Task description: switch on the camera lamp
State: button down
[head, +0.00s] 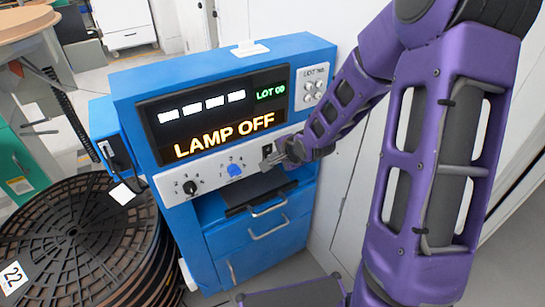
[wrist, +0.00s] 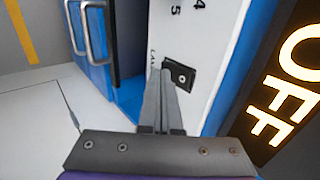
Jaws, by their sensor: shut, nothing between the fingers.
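The lamp switch is a small black rocker (wrist: 181,75) on the white control strip, with partly hidden lettering beside it in the wrist view. In the head view the switch (head: 267,149) sits at the right end of the strip. My gripper (wrist: 166,76) is shut and empty, its fingertips overlapping the edge of the switch in the wrist view. I cannot tell whether they touch it. In the head view my gripper (head: 275,158) is right at the switch. The display (head: 222,115) reads LAMP OFF in orange and LOT 00 in green.
A black knob (head: 190,187) and a blue knob (head: 234,170) are on the same strip, left of the switch. Drawers with handles (head: 268,228) are below. Black reels (head: 75,240) stand at left.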

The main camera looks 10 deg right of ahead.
dwell(0.4)
jog(key=shift+w, duration=0.2)
jog(key=shift+p, duration=0.3)
jog(key=shift+r+p, duration=0.8)
jog(key=shift+p, duration=0.1)
jog(key=shift+s, duration=0.1)
